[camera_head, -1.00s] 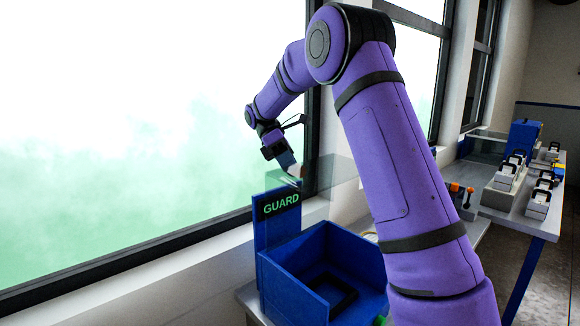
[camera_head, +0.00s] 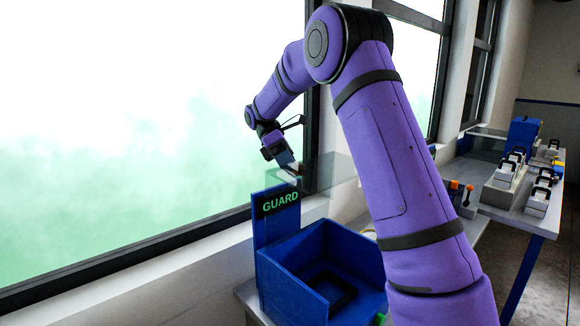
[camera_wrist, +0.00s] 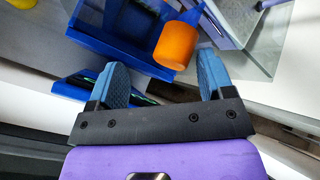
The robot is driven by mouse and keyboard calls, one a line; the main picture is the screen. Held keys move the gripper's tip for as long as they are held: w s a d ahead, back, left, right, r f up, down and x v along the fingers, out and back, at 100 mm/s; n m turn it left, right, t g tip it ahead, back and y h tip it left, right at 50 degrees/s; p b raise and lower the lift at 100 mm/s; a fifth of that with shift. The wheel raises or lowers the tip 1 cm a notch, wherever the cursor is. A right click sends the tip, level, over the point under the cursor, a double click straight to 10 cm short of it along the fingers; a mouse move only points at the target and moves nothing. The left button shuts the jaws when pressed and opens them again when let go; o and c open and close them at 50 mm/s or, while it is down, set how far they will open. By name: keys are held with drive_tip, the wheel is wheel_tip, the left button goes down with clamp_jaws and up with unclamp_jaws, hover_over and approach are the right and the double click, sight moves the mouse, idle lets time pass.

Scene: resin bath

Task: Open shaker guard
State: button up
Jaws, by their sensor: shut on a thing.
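The shaker is a blue open-topped box (camera_head: 290,290) with a dark recess inside. A blue upright post with a green GUARD label (camera_head: 281,202) stands at its back left. The clear guard (camera_head: 325,172) shows faintly above the box, beside the post's top. My gripper (camera_head: 291,168) is at the guard's left edge and shut on it; the exact part held is hard to make out. In the wrist view, my blue fingers (camera_wrist: 165,72) stand apart, with an orange cylinder (camera_wrist: 176,46) showing beyond the space between them. A see-through panel (camera_wrist: 246,40) shows at upper right there.
A window with a dark frame (camera_head: 150,245) and pale sill runs close along the left. A bench (camera_head: 512,200) at right carries several grey blocks with black handles (camera_head: 502,174), a blue unit (camera_head: 523,135) and orange-topped items (camera_head: 462,188).

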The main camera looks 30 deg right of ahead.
sight(325, 183)
drive_tip(key=shift+w, duration=0.1)
drive_tip(key=s+a+r, duration=0.1)
drive_tip(key=s, duration=0.4)
drive_tip(key=s+a+r, duration=0.1)
drive_tip(key=s+r, duration=0.1)
drive_tip(key=s, duration=0.3)
drive_tip(key=s+a+r, duration=0.1)
drive_tip(key=s+r, duration=0.1)
drive_tip(key=s, duration=0.4)
drive_tip(key=shift+w, duration=0.1)
idle(0.5)
drive_tip(key=s+a+m+t, duration=0.2)
drive_tip(key=s+m+t, duration=0.2)
drive_tip(key=s+t, duration=0.2)
drive_tip(key=s+a+r+m+t+y, duration=0.1)
drive_tip(key=s+a+m+t, duration=0.1)
drive_tip(key=s+m+t, duration=0.3)
drive_tip(key=s+t, duration=0.1)
drive_tip(key=s, duration=0.2)
drive_tip(key=shift+s+a, duration=0.25)
drive_tip(key=shift+s, duration=0.05)
drive_tip(key=shift+s+a+f+m+t+y, duration=0.15)
drive_tip(key=shift+s+m+t+y, duration=0.05)
drive_tip(key=shift+s+m+t, duration=0.4)
drive_tip(key=shift+s+a+f+m+t+y, duration=0.1)
drive_tip(key=shift+s+a+m+t+y, duration=0.1)
drive_tip(key=shift+s+m+t, duration=0.4)
